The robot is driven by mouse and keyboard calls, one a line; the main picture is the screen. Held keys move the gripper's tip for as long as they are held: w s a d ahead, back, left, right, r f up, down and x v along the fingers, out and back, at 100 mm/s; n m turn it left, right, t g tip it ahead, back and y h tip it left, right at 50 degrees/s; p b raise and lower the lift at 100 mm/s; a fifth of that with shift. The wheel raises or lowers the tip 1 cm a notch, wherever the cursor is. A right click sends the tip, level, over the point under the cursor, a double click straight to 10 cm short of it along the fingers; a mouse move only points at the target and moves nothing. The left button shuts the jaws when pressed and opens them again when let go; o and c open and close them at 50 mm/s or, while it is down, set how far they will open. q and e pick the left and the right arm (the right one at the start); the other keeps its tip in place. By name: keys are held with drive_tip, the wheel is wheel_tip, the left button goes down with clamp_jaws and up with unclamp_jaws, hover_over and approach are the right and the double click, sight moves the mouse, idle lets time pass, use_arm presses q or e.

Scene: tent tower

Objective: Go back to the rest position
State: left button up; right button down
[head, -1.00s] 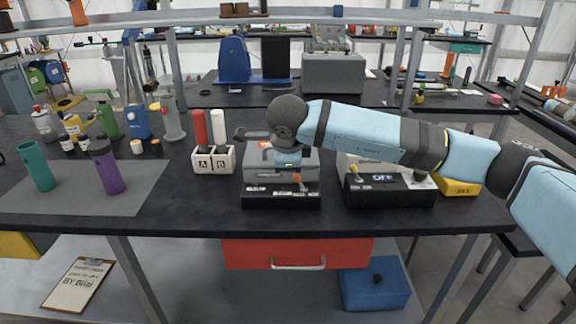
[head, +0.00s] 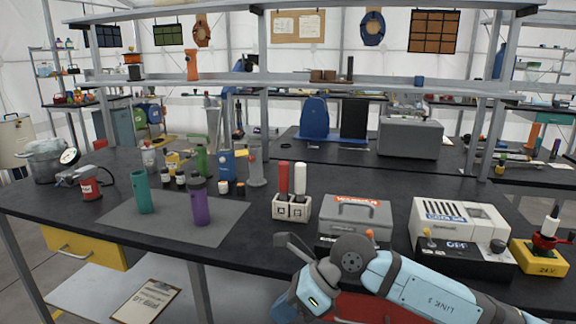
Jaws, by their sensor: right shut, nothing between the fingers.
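My right arm comes in from the lower right. Its gripper (head: 293,246) is over the table's front edge, in front of the grey toolbox, and points to the left. Its fingers are shut with nothing seen between them. It is apart from the things on the table. My left gripper is out of view.
The black table (head: 120,236) bears a grey toolbox (head: 357,212), a white device (head: 460,216), a holder with red and white cylinders (head: 291,208), a purple bottle (head: 200,204) and a teal cup (head: 142,192). A yellow block (head: 540,257) stands at right. A red drawer is partly hidden below my arm.

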drive_tip(key=s+a+r+m+t+y, duration=0.35)
drive_tip(key=s+m+y, duration=0.35)
drive_tip(key=m+y, duration=0.55)
drive_tip(key=d+f+m+t+h, duration=0.5)
drive_tip(key=d+m+t+h, duration=0.15)
drive_tip(key=m, duration=0.65)
drive_tip(key=d+f+m+t+h, duration=0.6)
drive_tip(key=m+t, duration=0.2)
drive_tip(key=m, duration=0.5)
drive_tip(key=s+d+f+m+g+h, duration=0.3)
drive_tip(key=s+d+f+m, duration=0.15)
drive_tip(key=s+f, duration=0.2)
drive_tip(key=s+d+f+m+g+h, duration=0.2)
drive_tip(key=s+d+f+m+g, duration=0.15)
drive_tip(key=s+f+m, duration=0.35)
use_arm(q)
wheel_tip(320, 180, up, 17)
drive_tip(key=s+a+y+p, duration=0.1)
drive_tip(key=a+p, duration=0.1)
drive_tip(key=p, duration=2.4)
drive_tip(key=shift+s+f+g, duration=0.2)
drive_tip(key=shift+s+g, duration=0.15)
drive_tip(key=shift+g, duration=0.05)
use_arm(e)
wheel_tip(320, 180, up, 16)
drive_tip(key=d+n+h, duration=0.1)
drive_tip(key=d+n, duration=0.1)
drive_tip(key=shift+w+d, duration=0.2)
drive_tip(key=shift+d, duration=0.1)
